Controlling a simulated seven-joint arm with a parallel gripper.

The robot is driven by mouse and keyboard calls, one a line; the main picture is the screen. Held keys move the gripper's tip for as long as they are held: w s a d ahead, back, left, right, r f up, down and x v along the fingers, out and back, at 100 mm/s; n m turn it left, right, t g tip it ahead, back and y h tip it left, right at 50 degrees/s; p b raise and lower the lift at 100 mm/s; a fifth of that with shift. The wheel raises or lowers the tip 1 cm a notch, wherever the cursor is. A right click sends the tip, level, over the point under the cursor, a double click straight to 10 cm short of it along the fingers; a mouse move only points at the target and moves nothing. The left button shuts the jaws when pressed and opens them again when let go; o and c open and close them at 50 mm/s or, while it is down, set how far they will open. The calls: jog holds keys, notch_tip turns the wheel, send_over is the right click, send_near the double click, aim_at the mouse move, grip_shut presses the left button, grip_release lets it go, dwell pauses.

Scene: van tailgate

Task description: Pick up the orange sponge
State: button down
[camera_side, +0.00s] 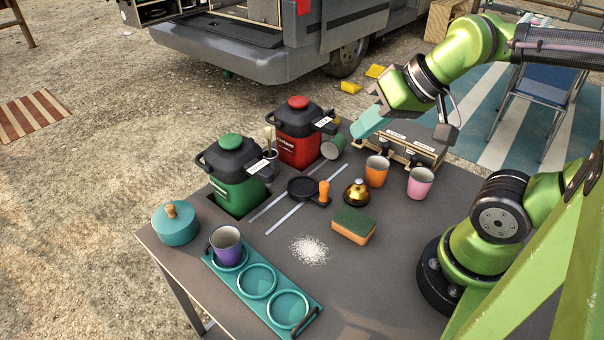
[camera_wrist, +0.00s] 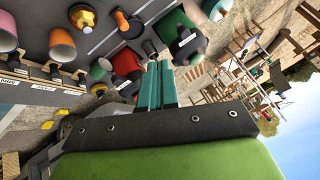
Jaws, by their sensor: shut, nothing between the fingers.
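The orange sponge (camera_side: 351,234) has a dark green top layer. It lies flat on the table in the side view, right of the white powder and in front of the golden dome-shaped object. I cannot make it out clearly in the wrist view. My gripper (camera_side: 360,130) is at the back right of the table, raised near the low rack and well behind the sponge. Its teal fingers are together and empty; they also show side by side in the wrist view (camera_wrist: 155,82).
The golden dome (camera_side: 356,193), orange cup (camera_side: 376,172) and pink cup (camera_side: 420,183) stand behind the sponge. White powder (camera_side: 309,250) and a teal ring tray (camera_side: 257,282) lie to its left. Green (camera_side: 237,185) and red (camera_side: 298,140) jugs stand farther back. Table in front of the sponge is clear.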

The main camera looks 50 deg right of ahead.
jog(key=shift+c, duration=1.1)
grip_release()
jog(key=n+g+h, duration=0.2)
jog(key=n+g, duration=0.2)
jog(key=g, duration=0.5)
send_over(354, 219)
jog(key=f, duration=1.7)
jog(key=shift+w+f, duration=0.25)
jog(key=shift+s+f, duration=0.2)
jog(key=shift+f, duration=2.75)
jog(key=shift+f, duration=0.25)
jog(key=c, duration=1)
